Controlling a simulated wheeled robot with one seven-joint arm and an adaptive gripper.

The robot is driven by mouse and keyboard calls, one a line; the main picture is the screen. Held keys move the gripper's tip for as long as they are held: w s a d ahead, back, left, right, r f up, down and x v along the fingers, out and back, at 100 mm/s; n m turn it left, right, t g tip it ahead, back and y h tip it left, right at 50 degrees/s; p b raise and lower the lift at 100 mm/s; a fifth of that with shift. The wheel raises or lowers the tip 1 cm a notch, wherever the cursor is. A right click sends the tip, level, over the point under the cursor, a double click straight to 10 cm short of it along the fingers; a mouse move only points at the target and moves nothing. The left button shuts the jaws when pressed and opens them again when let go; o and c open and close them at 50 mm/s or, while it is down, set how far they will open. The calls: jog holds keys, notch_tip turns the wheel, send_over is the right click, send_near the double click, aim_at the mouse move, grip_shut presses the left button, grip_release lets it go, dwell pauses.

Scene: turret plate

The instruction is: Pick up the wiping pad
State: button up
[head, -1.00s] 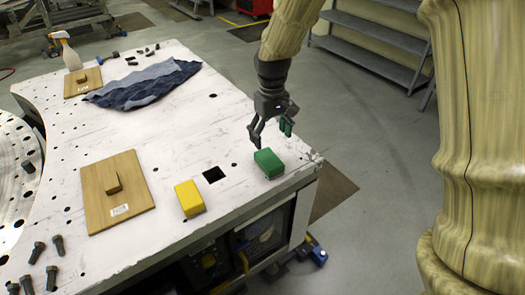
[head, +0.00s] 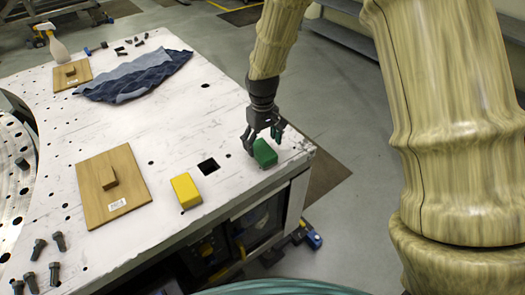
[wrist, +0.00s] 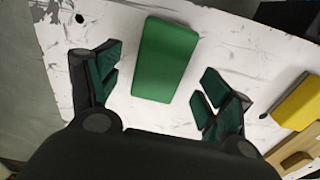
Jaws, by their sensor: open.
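A green pad (head: 265,155), a small rectangular block, lies near the right corner of the white table (head: 225,130). My gripper (head: 264,142) is open just above it, with fingers pointing down. In the wrist view the green pad (wrist: 166,60) lies between the two spread fingers, slightly ahead of the fingertips, with a gap on each side. A similar yellow block (head: 186,190) lies to its left and also shows at the right of the wrist view (wrist: 300,103). The frames carry no label telling which block is the wiping pad.
Left of the yellow block is a wooden board (head: 120,195) with a raised handle. The table edge is close to the green pad.

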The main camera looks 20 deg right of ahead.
aim_at(263, 149)
jog(key=shift+f+p, duration=0.6)
jog(key=shift+f, duration=1.05)
jog(key=shift+s, duration=0.1)
jog(key=c, duration=1.1)
